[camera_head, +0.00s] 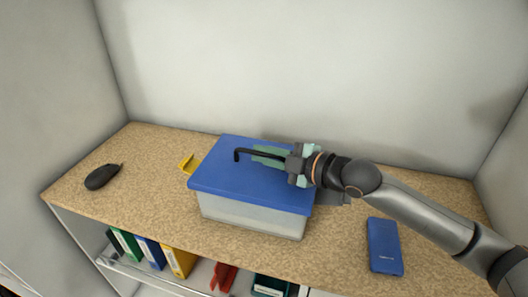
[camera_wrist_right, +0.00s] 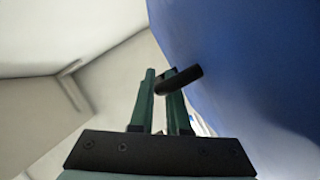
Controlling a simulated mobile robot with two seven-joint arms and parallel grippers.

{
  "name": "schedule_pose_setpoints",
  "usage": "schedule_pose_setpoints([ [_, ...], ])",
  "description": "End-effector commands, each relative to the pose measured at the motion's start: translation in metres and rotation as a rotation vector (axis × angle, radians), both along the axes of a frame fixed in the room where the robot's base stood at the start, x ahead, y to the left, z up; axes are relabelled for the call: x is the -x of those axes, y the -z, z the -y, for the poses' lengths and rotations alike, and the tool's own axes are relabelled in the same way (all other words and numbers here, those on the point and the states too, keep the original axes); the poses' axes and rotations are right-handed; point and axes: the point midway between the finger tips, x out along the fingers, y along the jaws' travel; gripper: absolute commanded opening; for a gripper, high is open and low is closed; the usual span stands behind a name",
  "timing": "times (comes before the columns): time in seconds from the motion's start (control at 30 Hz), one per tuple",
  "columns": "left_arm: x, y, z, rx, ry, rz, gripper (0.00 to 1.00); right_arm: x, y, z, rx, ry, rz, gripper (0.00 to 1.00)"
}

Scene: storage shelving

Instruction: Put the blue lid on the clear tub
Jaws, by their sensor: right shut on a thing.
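The blue lid (camera_head: 225,178) lies over the top of the clear tub (camera_head: 250,220) on the speckled shelf top. Its edge runs roughly along the tub's rim; I cannot tell whether it is fully seated. A black handle (camera_head: 240,153) stands up from the lid. My right gripper (camera_head: 268,154) comes in from the right and is shut on this handle. In the right wrist view, the green fingers (camera_wrist_right: 164,78) have the dark handle (camera_wrist_right: 182,79) between them, and the lid (camera_wrist_right: 240,60) fills the right side. My left gripper is not in view.
A black mouse-like object (camera_head: 103,177) lies at the left. A yellow piece (camera_head: 189,163) shows beside the tub. A blue flat object (camera_head: 384,246) lies at the right front, below my right arm. Several binders (camera_head: 150,250) stand on the shelf below. Walls close the back and sides.

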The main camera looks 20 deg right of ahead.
Motion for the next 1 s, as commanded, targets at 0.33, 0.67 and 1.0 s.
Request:
schedule_pose_setpoints([
  [0.33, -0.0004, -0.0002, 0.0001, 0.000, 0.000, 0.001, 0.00, -0.0001, 0.0000, 0.0001, 0.000, 0.000, 0.001, 0.18],
  [0.67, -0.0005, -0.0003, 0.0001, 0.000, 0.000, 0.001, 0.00, 0.0000, 0.0001, 0.0000, 0.001, 0.000, 0.001, 0.49],
  [1.0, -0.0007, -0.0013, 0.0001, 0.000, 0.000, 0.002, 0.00, 0.0001, 0.0003, 0.0000, 0.001, 0.000, -0.001, 0.49],
])
